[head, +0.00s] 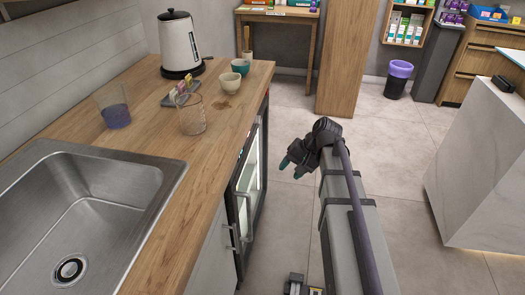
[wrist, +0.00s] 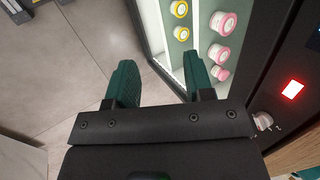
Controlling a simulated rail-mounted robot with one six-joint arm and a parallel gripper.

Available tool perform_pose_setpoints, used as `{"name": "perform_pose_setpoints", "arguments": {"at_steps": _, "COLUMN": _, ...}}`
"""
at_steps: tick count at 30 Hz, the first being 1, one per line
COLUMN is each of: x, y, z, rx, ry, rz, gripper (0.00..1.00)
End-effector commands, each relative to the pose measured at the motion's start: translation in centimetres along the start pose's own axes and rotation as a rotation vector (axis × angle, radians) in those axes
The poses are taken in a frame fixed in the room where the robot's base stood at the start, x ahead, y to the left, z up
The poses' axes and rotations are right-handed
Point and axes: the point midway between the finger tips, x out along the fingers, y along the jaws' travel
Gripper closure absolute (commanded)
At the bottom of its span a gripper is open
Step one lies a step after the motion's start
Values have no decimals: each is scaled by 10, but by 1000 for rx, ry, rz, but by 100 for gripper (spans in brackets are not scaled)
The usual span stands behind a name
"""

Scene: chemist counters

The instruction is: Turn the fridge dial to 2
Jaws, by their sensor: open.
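The fridge (head: 248,183) is set under the wooden counter in the head view, with a glass front and a metal handle. In the wrist view the fridge dial (wrist: 263,121) is a small pale knob on the dark panel at the right, beside a red lit display (wrist: 292,89). The number the dial points to is too small to read. My gripper (head: 292,164) is in front of the fridge, apart from it. In the wrist view my gripper (wrist: 160,80) is open and empty, its green fingers left of the dial.
Pink-lidded jars (wrist: 222,23) and yellow-lidded jars (wrist: 180,9) stand behind the fridge glass. The counter (head: 190,190) holds a kettle (head: 179,45), cups and glasses, with a sink (head: 80,210) at the near end. Open floor lies right of the fridge.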

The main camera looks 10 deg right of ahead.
Motion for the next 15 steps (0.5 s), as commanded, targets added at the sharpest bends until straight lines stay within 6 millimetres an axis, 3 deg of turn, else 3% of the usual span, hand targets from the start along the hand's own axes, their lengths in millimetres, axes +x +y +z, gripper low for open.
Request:
{"name": "perform_pose_setpoints", "arguments": {"at_steps": 1, "x": 42, "y": 21, "z": -51, "rx": 103, "ry": -1, "rz": -158, "gripper": 47}}
{"name": "perform_pose_setpoints", "arguments": {"at_steps": 2, "x": 44, "y": 20, "z": -75, "rx": 176, "ry": -12, "rz": -278, "gripper": 44}}
{"name": "perform_pose_setpoints", "arguments": {"at_steps": 3, "x": 38, "y": 14, "z": -104, "rx": 273, "ry": -39, "rz": -441, "gripper": 44}}
{"name": "perform_pose_setpoints", "arguments": {"at_steps": 6, "x": -5, "y": -19, "z": -147, "rx": 452, "ry": -154, "rz": -768, "gripper": 44}}
{"name": "perform_pose_setpoints", "arguments": {"at_steps": 10, "x": -49, "y": -53, "z": -156, "rx": 592, "ry": -320, "rz": -989, "gripper": 44}}
{"name": "perform_pose_setpoints", "arguments": {"at_steps": 15, "x": -51, "y": -56, "z": -153, "rx": 658, "ry": -367, "rz": -999, "gripper": 44}}
